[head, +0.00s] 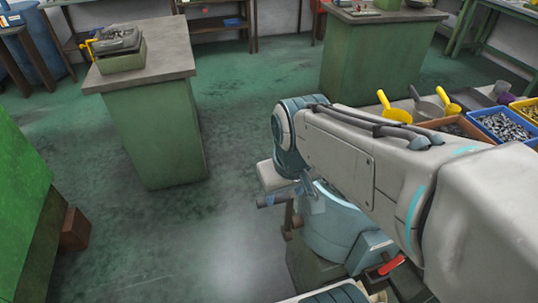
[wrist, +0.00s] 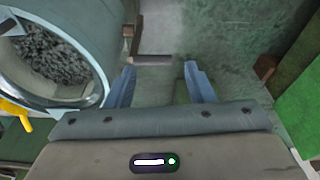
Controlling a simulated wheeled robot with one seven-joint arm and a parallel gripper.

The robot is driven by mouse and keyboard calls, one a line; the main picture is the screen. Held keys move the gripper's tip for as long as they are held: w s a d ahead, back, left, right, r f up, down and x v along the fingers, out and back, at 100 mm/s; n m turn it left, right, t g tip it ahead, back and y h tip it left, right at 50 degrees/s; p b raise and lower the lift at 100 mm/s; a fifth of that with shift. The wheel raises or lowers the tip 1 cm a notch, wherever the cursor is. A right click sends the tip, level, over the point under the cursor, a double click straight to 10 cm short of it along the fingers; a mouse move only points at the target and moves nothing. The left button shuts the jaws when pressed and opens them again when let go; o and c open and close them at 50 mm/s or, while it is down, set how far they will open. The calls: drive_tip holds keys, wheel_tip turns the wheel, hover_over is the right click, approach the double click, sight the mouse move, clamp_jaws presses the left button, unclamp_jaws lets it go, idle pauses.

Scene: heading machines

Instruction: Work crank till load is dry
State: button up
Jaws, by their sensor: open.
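The blue-grey drum (head: 335,225) stands below my arm in the head view. In the wrist view its round rim (wrist: 92,50) is at the left, with a load of small dark grey pieces (wrist: 52,58) inside. I cannot tell how wet they are. My gripper (wrist: 161,84) is open, its two blue-grey fingers apart with nothing clearly held between them. A brown and grey angled piece (wrist: 152,60), possibly the crank, lies just beyond the fingertips. Whether they touch it, I cannot tell. In the head view my arm hides much of the drum and gripper.
A red lever (head: 391,266) sits low beside the drum. Yellow scoops (head: 393,108) and a blue bin of metal parts (head: 503,127) stand to the right. A green cabinet (head: 150,130) and a green machine (head: 25,205) stand left. Floor between them is clear.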

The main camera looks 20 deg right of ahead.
drive_tip(key=w+f+n+g+b, duration=0.25)
drive_tip(key=w+n+b, duration=0.25)
drive_tip(key=w+n, duration=0.3)
drive_tip(key=w+f+n+g+b, duration=0.25)
drive_tip(key=w+n+b, duration=0.25)
drive_tip(key=w+n, duration=0.35)
drive_tip(key=shift+n, duration=0.25)
drive_tip(key=x, duration=0.4)
drive_tip(key=b+x, duration=0.1)
drive_tip(key=x, duration=0.4)
drive_tip(key=b+x, duration=0.1)
drive_tip(key=x, duration=0.3)
drive_tip(key=shift+s+d+f, duration=0.25)
drive_tip(key=shift+s, duration=0.2)
drive_tip(key=shift+b, duration=0.3)
clamp_jaws()
